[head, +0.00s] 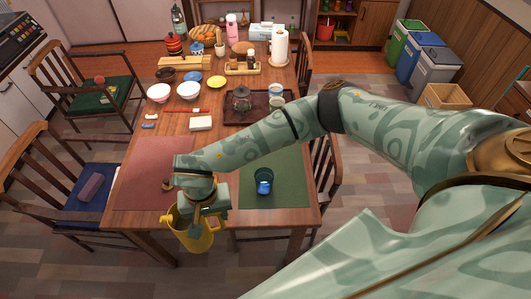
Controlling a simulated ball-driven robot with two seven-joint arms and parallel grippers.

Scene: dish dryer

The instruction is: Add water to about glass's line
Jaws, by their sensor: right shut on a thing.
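A clear blue-tinted glass (264,182) stands upright on the green mat (290,192) at the table's near right. Blue shows in its lower part; its line is too small to make out. My right gripper (197,213) is shut on a yellow jug (190,240) to the left of the glass, apart from it. The jug hangs over the table's near edge, its upper part partly covered by the gripper. What is inside the jug cannot be told. My left gripper is not in view.
A red-brown mat (152,170) lies to the left on the wooden table (232,217). Behind my forearm are a dark tray (238,118) with a glass pot (242,100), a white block (201,124) and bowls (189,91). Chairs (60,185) stand around the table.

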